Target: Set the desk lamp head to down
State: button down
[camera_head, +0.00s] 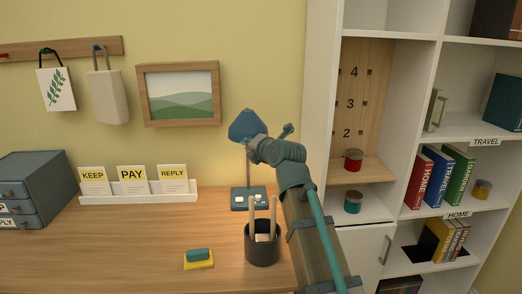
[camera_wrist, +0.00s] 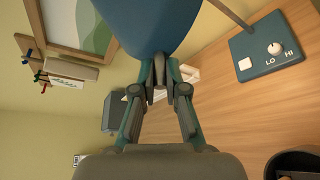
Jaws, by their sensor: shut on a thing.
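The desk lamp's blue head (camera_head: 246,124) is at the top of a thin stem above its blue base (camera_head: 249,198) on the desk. My gripper (camera_head: 260,143) is at the head's lower right side and hides part of it. In the wrist view the lamp head (camera_wrist: 150,22) fills the top middle. My gripper (camera_wrist: 158,72) is shut on its near edge. The base (camera_wrist: 265,48), with a white button and a LO/HI knob, shows at the upper right of the wrist view. Which way the head faces is hard to tell.
A yellow and teal block (camera_head: 198,259), a card holder (camera_head: 140,192) and grey drawers (camera_head: 38,188) are to the left. White shelves (camera_head: 322,120) rise close on the right.

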jog(key=shift+f, duration=0.1)
dwell(0.4)
jog(key=c, duration=1.2)
grip_release()
jog(key=v, duration=1.2)
jog(key=shift+f, duration=0.1)
